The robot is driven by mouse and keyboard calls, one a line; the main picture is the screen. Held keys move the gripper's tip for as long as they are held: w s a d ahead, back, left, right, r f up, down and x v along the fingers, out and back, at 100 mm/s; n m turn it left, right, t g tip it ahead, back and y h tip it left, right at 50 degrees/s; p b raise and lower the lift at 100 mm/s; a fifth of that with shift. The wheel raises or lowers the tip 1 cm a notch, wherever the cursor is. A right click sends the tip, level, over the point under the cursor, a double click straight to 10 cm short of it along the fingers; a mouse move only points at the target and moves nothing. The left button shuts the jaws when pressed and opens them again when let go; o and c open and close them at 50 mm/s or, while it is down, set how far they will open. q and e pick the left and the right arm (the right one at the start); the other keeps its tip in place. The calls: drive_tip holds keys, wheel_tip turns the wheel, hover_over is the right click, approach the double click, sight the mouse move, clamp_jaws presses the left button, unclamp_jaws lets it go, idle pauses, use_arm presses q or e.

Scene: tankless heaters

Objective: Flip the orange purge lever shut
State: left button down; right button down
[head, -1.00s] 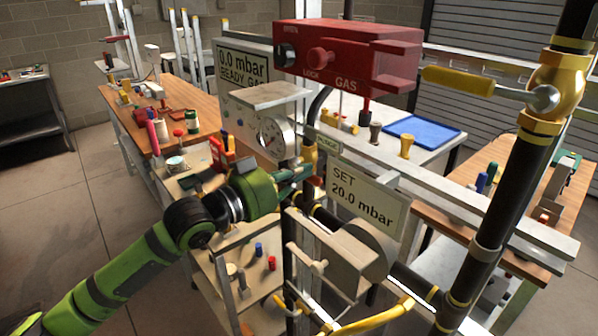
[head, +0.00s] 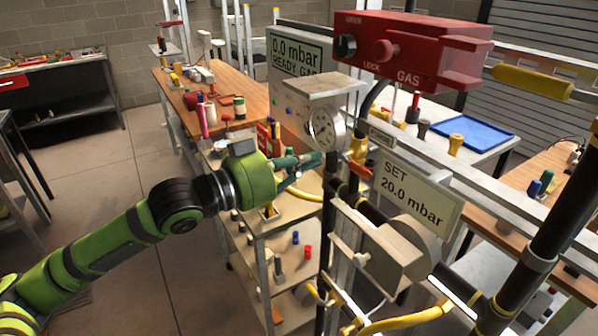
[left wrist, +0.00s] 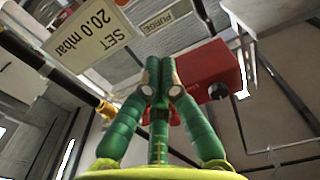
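The orange purge lever (head: 362,171) shows in the head view as a small orange-red piece beside the brass valve (head: 358,148), left of the SET 20.0 mbar sign (head: 420,197). My left gripper (head: 318,160) is to the left of the lever and apart from it, below the round gauge (head: 325,128). In the left wrist view its green fingers (left wrist: 161,72) come together at the tips, with nothing clearly held between them. The PURGE label (left wrist: 163,17) shows at the top of that view. I cannot clearly pick out the lever there. My right gripper is not in view.
A black vertical pipe (head: 545,235) and a beige drum housing (head: 385,247) stand to the right and below. The floor at left is open.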

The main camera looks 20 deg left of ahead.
use_arm(q)
drive_tip(key=shift+v, duration=0.85)
drive_tip(key=shift+r, duration=0.1)
